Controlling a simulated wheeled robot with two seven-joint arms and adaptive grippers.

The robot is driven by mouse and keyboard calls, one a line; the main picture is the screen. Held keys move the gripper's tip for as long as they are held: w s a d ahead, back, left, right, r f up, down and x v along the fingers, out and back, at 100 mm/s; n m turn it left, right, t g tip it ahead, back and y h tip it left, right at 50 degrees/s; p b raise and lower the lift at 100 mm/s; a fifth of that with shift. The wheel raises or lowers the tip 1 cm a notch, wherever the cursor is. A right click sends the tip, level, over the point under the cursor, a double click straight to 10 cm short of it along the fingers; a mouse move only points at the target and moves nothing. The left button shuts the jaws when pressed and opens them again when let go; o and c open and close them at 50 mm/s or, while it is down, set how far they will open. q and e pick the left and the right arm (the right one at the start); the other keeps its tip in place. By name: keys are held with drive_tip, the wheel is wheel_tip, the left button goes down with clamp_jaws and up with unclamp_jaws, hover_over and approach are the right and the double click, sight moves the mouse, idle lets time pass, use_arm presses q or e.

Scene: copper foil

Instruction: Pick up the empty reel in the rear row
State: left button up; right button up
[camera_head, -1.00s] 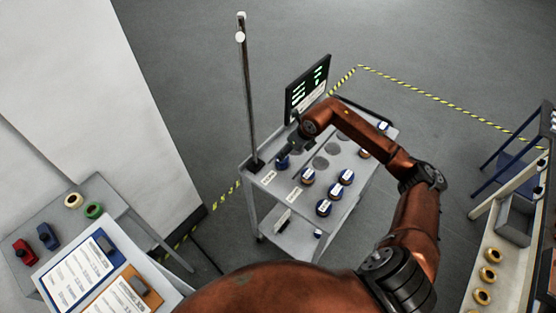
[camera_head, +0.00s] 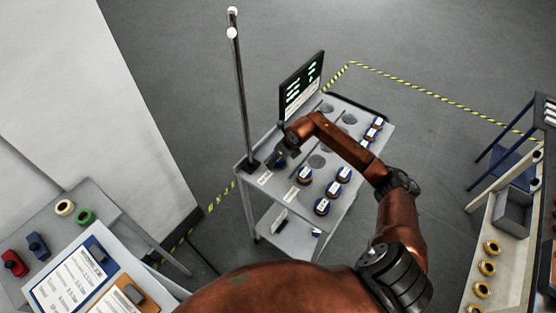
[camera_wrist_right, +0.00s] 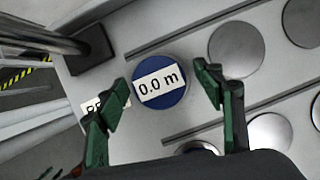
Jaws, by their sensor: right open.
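The empty reel (camera_wrist_right: 160,81) has a blue rim and a white label reading "0.0 m". It sits on the cart's top in the right wrist view, beside a label strip that is partly covered. My right gripper (camera_wrist_right: 164,92) is open, with its green fingers on either side of the reel; I cannot tell whether they touch it. In the head view the right gripper (camera_head: 279,157) is over the cart's left end and mostly hides that reel. My left gripper is not in view.
The cart (camera_head: 335,205) holds several other labelled reels (camera_head: 322,206) and empty round recesses. A metal pole (camera_head: 240,95) and a screen (camera_head: 302,85) stand close to the right gripper. A side table with clipboards (camera_head: 75,272) is at the lower left.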

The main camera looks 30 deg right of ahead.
drive_tip(key=shift+c, duration=0.2)
drive_tip(key=c, duration=1.2)
drive_tip(key=shift+r, duration=0.1)
drive_tip(key=shift+c, duration=0.2)
